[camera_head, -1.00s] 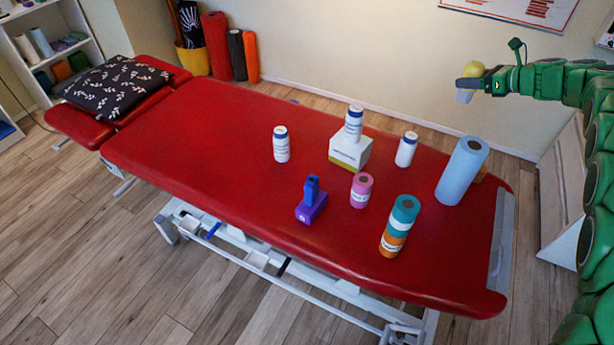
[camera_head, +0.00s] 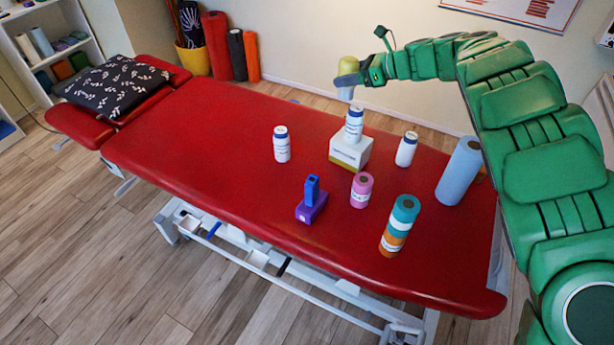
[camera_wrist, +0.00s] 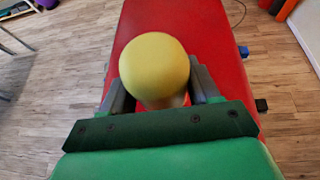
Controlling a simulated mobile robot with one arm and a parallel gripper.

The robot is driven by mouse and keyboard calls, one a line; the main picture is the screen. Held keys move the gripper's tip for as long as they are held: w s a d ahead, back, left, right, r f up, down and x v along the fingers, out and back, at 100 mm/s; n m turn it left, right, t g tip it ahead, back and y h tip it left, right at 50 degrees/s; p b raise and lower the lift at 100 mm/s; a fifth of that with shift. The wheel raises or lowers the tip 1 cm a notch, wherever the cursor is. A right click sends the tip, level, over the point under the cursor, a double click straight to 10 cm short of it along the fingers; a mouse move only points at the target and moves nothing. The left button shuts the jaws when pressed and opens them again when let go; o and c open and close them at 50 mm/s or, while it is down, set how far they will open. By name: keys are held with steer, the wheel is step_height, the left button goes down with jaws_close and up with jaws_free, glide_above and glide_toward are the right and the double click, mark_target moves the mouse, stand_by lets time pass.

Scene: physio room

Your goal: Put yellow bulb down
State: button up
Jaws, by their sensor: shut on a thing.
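The yellow bulb (camera_head: 348,66) is a rounded yellow thing held up in the air above the far side of the red treatment table (camera_head: 200,130). It also shows large in the wrist view (camera_wrist: 155,68). My gripper (camera_head: 347,82) is shut on it, with a grey finger on each side in the wrist view (camera_wrist: 158,92). In the head view it hangs above the white bottle that stands on a box, clear of the bottle. The bulb's lower part is hidden behind the fingers.
A white bottle (camera_head: 354,125) stands on a white-and-yellow box (camera_head: 349,152). Other white bottles (camera_head: 281,145) (camera_head: 406,150), a pink roll (camera_head: 361,190), purple and blue blocks (camera_head: 311,205), a teal-orange roll (camera_head: 399,228) and a light blue roll (camera_head: 460,172) stand around.

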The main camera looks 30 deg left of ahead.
steer(key=s+a+n+g, duration=0.2)
steer(key=s+a, duration=0.6)
steer(key=shift+h, duration=0.3)
steer(key=shift+s+f, duration=0.1)
steer(key=shift+f, duration=14.7)
steer(key=shift+f, duration=0.1)
steer(key=o, duration=1.2)
steer(key=shift+d+r, duration=0.2)
steer(key=v, duration=1.1)
steer(key=shift+d, duration=0.25)
